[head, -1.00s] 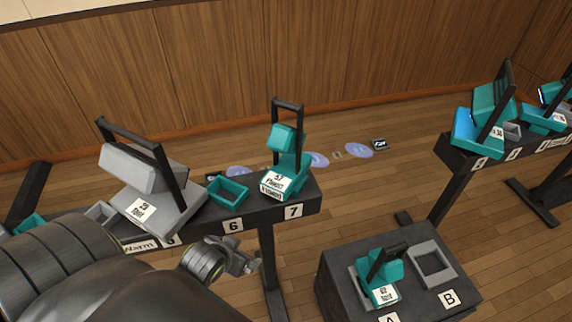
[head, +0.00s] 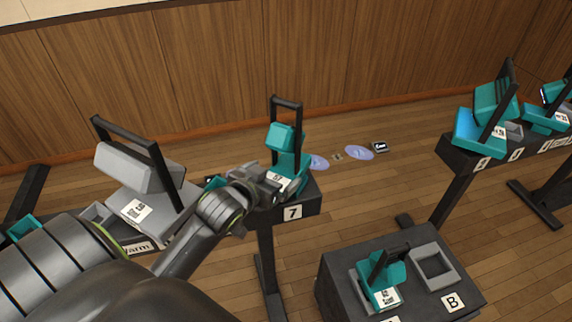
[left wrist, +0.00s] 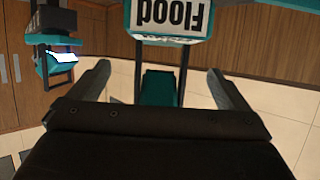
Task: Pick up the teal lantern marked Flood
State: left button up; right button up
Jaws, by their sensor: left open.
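The teal lantern (head: 284,138) with a black upright handle stands on the dark rail above label 7 in the head view. In the left wrist view, its white label (left wrist: 168,15) reads Flood upside down. Its handle posts run down the picture, with a teal part (left wrist: 157,88) between them. My left gripper (head: 279,181) is open, just in front of the lantern's base and partly covering it. In the left wrist view, the lantern lies beyond and between the open fingers (left wrist: 160,85). Contact cannot be told. My right gripper is not in view.
A large grey lantern (head: 138,168) stands left on the same rail. Another teal lantern (head: 382,268) sits on a dark box beside an empty grey tray (head: 435,268) by label B. More teal lanterns (head: 480,130) stand on a rail at right.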

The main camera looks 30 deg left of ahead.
aim_at(291, 161)
pick_arm(q)
jog(key=shift+f+x, duration=0.15)
jog(key=shift+x, duration=2)
jog(key=shift+f+x, duration=0.1)
jog(key=shift+x, duration=2)
jog(key=shift+s+a, duration=0.1)
jog(key=shift+s, duration=0.05)
jog(key=shift+c, duration=0.5)
jog(key=c, duration=1.7)
jog(key=shift+o, duration=0.2)
jog(key=shift+r, duration=0.25)
